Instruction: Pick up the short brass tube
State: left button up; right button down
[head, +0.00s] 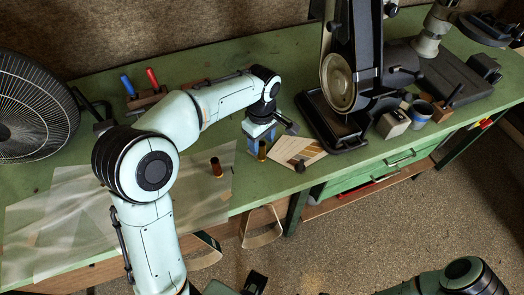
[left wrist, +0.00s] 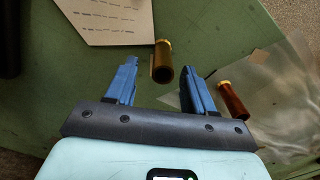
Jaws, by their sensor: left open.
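The short brass tube (head: 262,151) stands upright on the green bench near its front edge; it also shows in the left wrist view (left wrist: 162,62). My left gripper (head: 262,133) is above it with the blue fingers open. In the left wrist view, the tube appears in the gap between the two fingertips (left wrist: 158,72), with space on both sides and no visible contact. A redder, copper-coloured tube (head: 216,167) with a bright rim stands to the left in the head view and outside the fingers in the left wrist view (left wrist: 232,98).
A printed card (head: 298,149) lies right of the tube, with a small dark piece (head: 300,166) near it. A black machine stand (head: 350,60) rises behind on the right. Translucent sheets (head: 70,225) cover the bench at left. A black fan (head: 32,100) stands far left.

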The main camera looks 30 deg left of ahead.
aim_at(262, 151)
pick_arm(q)
jog(key=f, duration=0.5)
jog(key=shift+s+d+f, duration=0.1)
jog(key=shift+s+d, duration=0.05)
jog(key=shift+s, duration=0.05)
grip_shut()
